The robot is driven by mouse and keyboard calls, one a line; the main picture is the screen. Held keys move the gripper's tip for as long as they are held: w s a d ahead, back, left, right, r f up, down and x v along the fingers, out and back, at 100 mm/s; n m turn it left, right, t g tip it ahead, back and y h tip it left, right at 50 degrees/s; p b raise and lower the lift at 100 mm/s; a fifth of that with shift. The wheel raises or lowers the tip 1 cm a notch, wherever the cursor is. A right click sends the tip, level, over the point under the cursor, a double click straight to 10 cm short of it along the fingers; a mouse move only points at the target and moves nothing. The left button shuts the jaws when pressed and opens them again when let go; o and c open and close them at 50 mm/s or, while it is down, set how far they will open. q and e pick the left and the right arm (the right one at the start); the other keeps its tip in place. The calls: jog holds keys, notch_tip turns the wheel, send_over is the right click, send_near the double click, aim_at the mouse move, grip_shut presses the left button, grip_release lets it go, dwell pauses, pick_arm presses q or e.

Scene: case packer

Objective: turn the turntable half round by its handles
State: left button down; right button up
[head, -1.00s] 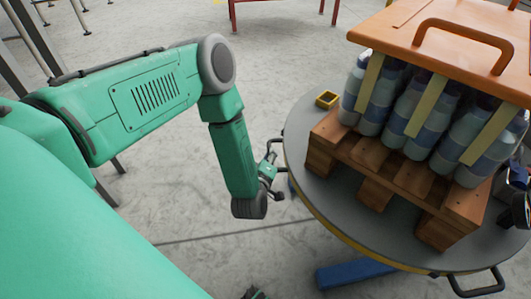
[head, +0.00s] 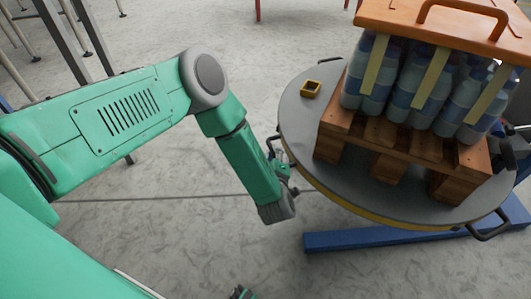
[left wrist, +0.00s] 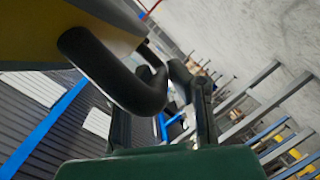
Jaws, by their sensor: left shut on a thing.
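The round grey turntable (head: 302,125) with a yellow rim stands at the right of the head view. It carries a wooden pallet (head: 400,150) of bottles (head: 405,85) under an orange lid (head: 440,32). My left gripper (head: 284,166) is at the turntable's left edge, shut on a dark handle (head: 271,146). In the left wrist view, the thick black handle (left wrist: 112,72) runs to the fingers (left wrist: 188,88). Another handle (head: 490,226) sticks out at the front right, free. Dark parts at the right edge may be my right gripper; its jaws cannot be made out.
A blue base beam (head: 380,238) lies low under the turntable. Metal legs (head: 88,40) stand at the back left.

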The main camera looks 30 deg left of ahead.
pick_arm(q)
jog(key=shift+s+d+f, duration=0.2)
jog(key=shift+s+d, duration=0.1)
jog(key=shift+s, duration=0.2)
jog(key=c, duration=1.5)
grip_release()
jog(key=shift+c, duration=0.2)
jog(key=shift+w, duration=0.15)
jog(key=shift+y, duration=0.3)
jog(key=shift+r, duration=0.1)
jog(key=v, duration=1.2)
